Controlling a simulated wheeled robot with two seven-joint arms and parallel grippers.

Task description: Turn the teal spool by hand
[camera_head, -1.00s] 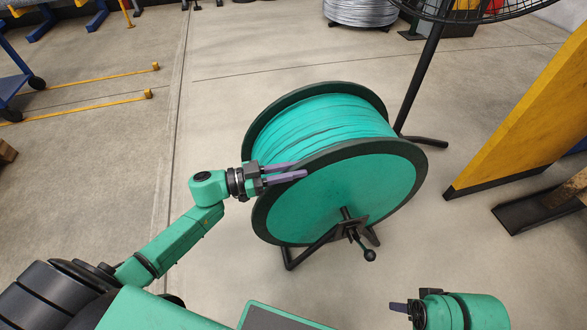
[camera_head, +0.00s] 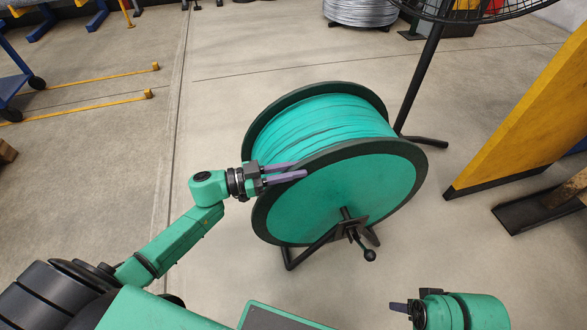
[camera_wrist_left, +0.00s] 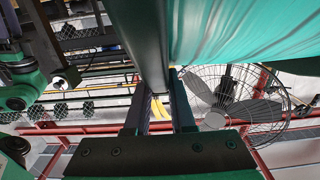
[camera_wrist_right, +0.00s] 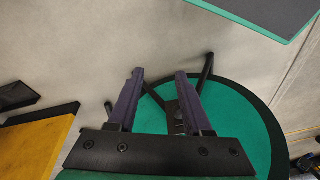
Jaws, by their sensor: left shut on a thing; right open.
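The teal spool (camera_head: 325,198) stands upright on a black stand in the middle of the head view, with teal wire wound between two dark-rimmed flanges. In the left wrist view the rim (camera_wrist_left: 141,40) runs down between the fingers (camera_wrist_left: 158,110). My right gripper (camera_head: 398,307) is open and empty, low at the right. In the right wrist view the spool (camera_wrist_right: 240,128) shows beyond its fingers (camera_wrist_right: 160,85).
A black fan (camera_head: 430,70) on a pole stands behind the spool at the right. A yellow panel (camera_head: 520,125) and a dark metal channel (camera_head: 525,210) lie further right. A grey wire coil (camera_head: 361,10) sits at the back.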

